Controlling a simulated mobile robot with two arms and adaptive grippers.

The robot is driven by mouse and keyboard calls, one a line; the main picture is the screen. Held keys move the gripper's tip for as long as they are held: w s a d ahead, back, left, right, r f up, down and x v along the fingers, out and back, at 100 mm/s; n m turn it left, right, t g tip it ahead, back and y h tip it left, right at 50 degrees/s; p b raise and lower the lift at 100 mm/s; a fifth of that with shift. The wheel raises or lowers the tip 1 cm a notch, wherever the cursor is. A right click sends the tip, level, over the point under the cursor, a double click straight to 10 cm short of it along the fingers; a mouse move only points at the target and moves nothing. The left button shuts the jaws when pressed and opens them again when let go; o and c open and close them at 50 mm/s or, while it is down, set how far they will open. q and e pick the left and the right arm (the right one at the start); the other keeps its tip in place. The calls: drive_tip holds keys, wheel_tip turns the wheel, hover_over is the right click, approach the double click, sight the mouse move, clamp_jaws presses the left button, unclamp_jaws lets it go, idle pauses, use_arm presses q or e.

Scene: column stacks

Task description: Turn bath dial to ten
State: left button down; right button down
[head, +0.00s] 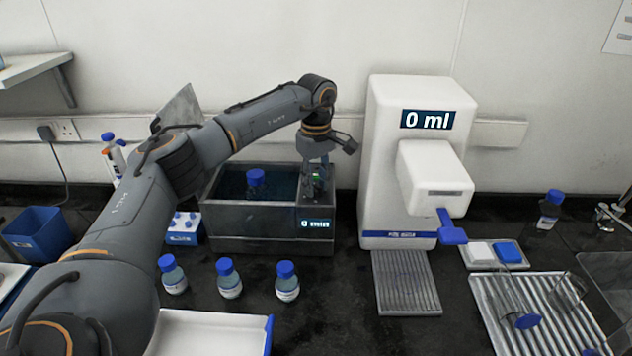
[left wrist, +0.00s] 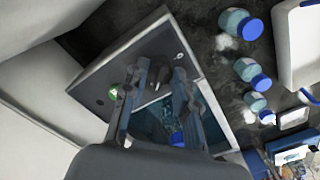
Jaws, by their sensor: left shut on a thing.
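The bath (head: 255,243) is a dark grey box of water on the bench, with a blue-capped bottle (head: 256,178) standing in it. Its small display (head: 316,224) reads 0 min. My left gripper (head: 315,182) points down over the bath's right-hand end and is shut on the bath dial. In the left wrist view the two fingers (left wrist: 158,76) stand on either side of the dial, which is dark and mostly hidden between them. A green light (left wrist: 113,93) shows beside the fingers on the bath's top panel. My right gripper is not in view.
A white dispenser (head: 385,150) reading 0 ml stands close to the right of the bath. Several blue-capped bottles (head: 229,280) stand in front of the bath. A white tray (head: 205,335) lies nearer. A ribbed rack (head: 550,310) is at the right.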

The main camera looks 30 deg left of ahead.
sight(316, 184)
use_arm(q)
drive_tip(key=shift+r, duration=0.1)
drive_tip(key=c, duration=1)
unclamp_jaws()
drive_tip(key=shift+c, duration=0.2)
wheel_tip(316, 184, up, 12)
